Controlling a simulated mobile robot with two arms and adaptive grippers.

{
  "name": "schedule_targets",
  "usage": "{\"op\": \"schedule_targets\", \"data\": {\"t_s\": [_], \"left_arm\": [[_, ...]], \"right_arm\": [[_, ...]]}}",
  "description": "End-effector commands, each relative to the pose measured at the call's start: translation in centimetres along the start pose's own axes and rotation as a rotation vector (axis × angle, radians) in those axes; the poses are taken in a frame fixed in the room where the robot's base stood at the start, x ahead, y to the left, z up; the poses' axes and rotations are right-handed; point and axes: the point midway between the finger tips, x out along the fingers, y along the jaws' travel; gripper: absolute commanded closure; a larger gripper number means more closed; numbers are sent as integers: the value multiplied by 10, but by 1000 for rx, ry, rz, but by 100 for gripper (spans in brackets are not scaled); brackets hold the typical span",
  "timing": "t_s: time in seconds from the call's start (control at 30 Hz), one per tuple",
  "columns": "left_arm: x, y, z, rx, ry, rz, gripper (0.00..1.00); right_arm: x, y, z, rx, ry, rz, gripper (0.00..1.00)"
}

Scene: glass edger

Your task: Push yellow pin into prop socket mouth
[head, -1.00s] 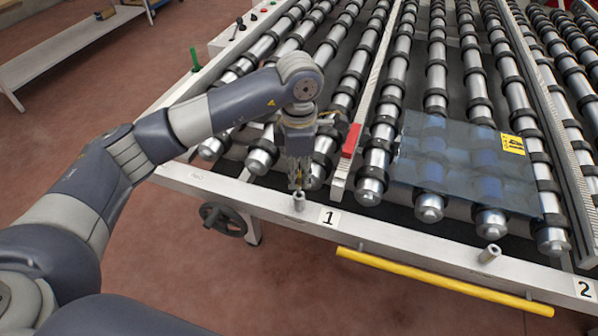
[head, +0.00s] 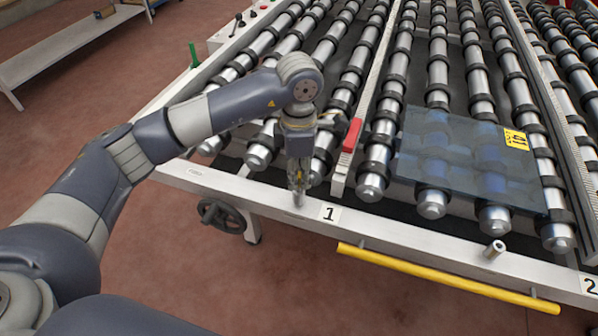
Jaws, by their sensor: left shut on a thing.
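My left gripper (head: 298,184) points straight down over the front rail beside the label 1. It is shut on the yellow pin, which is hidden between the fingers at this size. The prop socket (head: 299,203), a short metal tube on the rail, is directly under the fingertips and mostly covered by them. I cannot tell how deep the pin sits in the socket mouth. My right gripper is not in view.
A second metal socket (head: 494,250) stands on the white front rail (head: 400,242) near label 2. A dark glass sheet (head: 465,165) lies on the rollers. A red-handled part (head: 352,135) is close right of the gripper. A yellow bar (head: 440,278) runs below the rail.

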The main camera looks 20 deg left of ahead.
Motion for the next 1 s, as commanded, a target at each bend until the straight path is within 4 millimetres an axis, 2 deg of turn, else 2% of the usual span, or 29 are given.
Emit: {"op": "schedule_targets", "data": {"t_s": [0.97,1.0], "left_arm": [[25,0,0,0,0,0,100],[25,0,0,0,0,0,80]], "right_arm": [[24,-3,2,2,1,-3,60],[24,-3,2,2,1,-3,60]]}}
